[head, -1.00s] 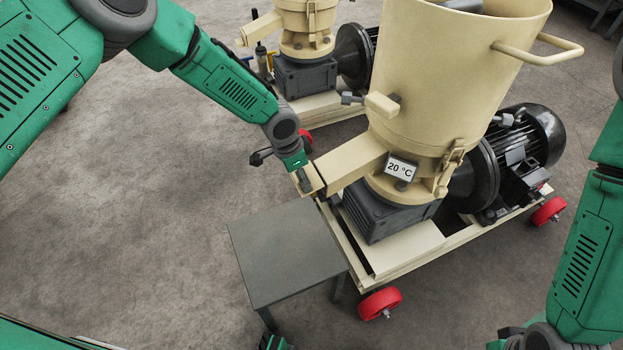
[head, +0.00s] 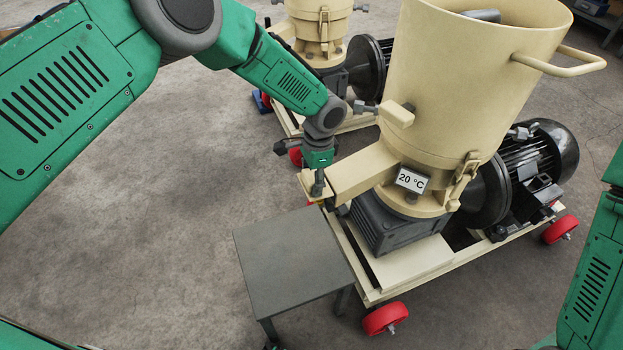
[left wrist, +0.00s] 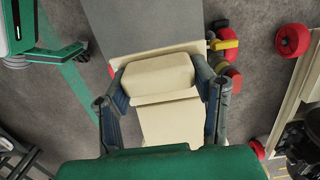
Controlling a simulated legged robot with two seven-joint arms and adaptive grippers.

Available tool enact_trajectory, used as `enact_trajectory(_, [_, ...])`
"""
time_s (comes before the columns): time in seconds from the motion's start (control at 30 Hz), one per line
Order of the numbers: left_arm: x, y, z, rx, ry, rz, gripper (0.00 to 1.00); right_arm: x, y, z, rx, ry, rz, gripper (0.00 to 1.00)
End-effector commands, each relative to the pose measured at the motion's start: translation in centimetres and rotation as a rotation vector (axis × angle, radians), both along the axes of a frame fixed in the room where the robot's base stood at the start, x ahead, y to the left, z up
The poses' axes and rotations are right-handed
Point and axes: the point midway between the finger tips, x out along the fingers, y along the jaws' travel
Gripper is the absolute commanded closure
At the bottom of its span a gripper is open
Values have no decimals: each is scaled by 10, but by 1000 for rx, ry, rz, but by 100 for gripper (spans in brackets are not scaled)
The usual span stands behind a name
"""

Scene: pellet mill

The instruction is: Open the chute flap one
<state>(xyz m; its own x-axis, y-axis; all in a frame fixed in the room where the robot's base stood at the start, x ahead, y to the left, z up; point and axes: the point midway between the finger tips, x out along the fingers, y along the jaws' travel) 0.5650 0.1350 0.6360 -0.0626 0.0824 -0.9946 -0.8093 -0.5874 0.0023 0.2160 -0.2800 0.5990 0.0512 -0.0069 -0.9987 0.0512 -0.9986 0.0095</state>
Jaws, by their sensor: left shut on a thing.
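The near pellet mill has a beige discharge chute (head: 360,172) sticking out to the left below its drum. A small beige flap (head: 306,185) is at the chute's outer end. My left gripper (head: 318,186) reaches down onto this end. In the left wrist view, its two dark fingers (left wrist: 162,84) stand on either side of a beige block, which looks like part of the flap (left wrist: 158,74), and are shut on it. A longer beige surface shows just below the block. I cannot tell the flap's exact angle. My right gripper is not in view; only part of the right arm shows.
A grey table (head: 292,262) stands under and in front of the chute end. A red wheel (head: 385,318) is at the near corner. A second mill (head: 318,30) stands behind. The floor at left is clear.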

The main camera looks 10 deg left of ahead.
Motion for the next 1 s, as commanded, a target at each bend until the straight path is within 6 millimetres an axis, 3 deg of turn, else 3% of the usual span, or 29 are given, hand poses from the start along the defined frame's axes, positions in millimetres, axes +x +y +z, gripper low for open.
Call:
enact_trajectory(0.1, [5,-1,3,-7,-15,0,100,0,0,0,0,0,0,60])
enact_trajectory(0.13, [5,-1,3,-7,-15,0,42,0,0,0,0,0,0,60])
enact_trajectory(0.17, [5,-1,3,-6,-14,0,32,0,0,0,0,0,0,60])
enact_trajectory(0.2, [5,-1,2,-6,-13,0,28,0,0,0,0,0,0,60])
enact_trajectory(0.57, [2,0,6,-2,-8,0,28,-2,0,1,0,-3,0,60])
enact_trajectory(0.67, [4,-1,18,-1,-8,0,28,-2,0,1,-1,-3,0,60])
enact_trajectory(1.0, [9,-9,88,-1,-9,-1,28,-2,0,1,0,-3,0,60])
